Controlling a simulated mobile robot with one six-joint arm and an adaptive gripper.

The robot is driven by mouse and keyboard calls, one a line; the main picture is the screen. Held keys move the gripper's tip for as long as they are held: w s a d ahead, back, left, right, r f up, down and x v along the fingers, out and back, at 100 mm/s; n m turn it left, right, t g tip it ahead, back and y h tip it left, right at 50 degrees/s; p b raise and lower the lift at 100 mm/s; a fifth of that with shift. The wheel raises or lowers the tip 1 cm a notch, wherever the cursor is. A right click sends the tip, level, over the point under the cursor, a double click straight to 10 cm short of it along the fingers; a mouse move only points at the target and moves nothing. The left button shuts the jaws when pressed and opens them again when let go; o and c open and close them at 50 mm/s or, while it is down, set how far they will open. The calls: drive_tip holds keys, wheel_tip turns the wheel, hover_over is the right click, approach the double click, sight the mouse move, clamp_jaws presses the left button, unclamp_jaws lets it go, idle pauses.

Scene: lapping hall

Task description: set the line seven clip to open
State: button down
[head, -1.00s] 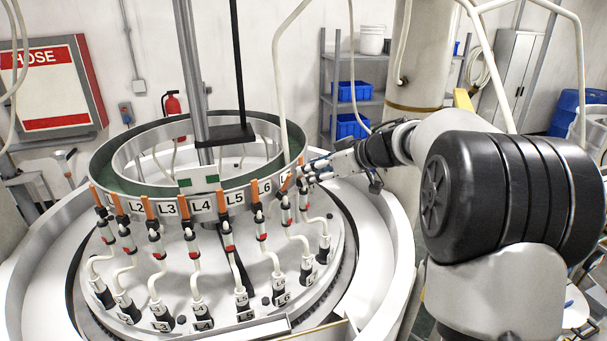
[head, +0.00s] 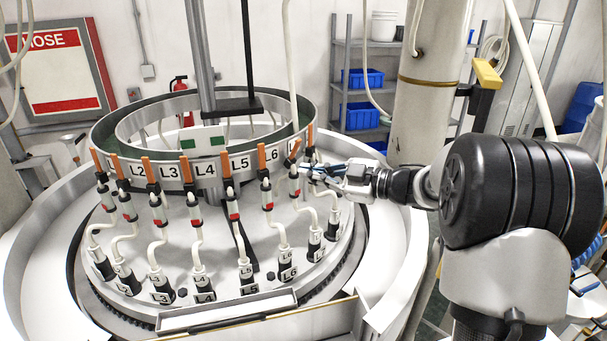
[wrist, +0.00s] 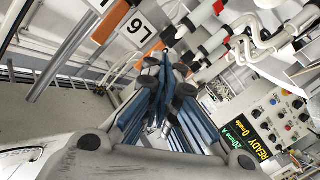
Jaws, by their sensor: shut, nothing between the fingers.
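The line seven clip (head: 294,181) hangs on the ring's front right, just right of the L6 plate (head: 269,157). Its orange lever (head: 295,149) leans, while the neighbouring orange levers stand about upright. My gripper (head: 311,170) is shut and empty, just right of this clip and slightly below the lever; I cannot tell whether it touches. In the wrist view my closed fingers (wrist: 165,84) fill the middle, with the L6 plate (wrist: 137,31) above left. An orange lever (wrist: 150,46) shows partly behind the fingertips. The line seven label is mostly hidden.
Similar clips line the ring to the left, beginning with the line six clip (head: 267,190). White hoses run down to black sockets (head: 287,265). A grey post (head: 203,75) rises from the middle. A control panel (wrist: 275,118) shows in the wrist view.

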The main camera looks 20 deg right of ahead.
wheel_tip(320, 180, down, 4)
drive_tip(key=s+d+n+t+y+b, duration=0.1)
drive_tip(key=d+n+t+b, duration=0.1)
drive_tip(key=n+t+b, duration=0.25)
drive_tip(key=n+t+h, duration=0.1)
drive_tip(key=n+t, duration=0.3)
approach(295, 150)
drive_tip(key=x, duration=0.7)
drive_tip(key=shift+s+a+r, duration=0.15)
drive_tip(key=shift+s+r, duration=0.2)
drive_tip(key=shift+s, duration=0.05)
drive_tip(key=shift+r+g, duration=0.15)
drive_tip(key=shift+g, duration=0.2)
drive_tip(key=g+h+p, duration=0.1)
drive_tip(key=g, duration=0.1)
drive_tip(key=w+a+r+g+h+p, duration=0.1)
drive_tip(key=p, duration=0.1)
drive_tip(key=shift+w+r+g+p, duration=0.25)
drive_tip(key=shift+r+g+p, duration=0.05)
drive_tip(key=shift+g, duration=0.1)
drive_tip(key=shift+f, duration=0.1)
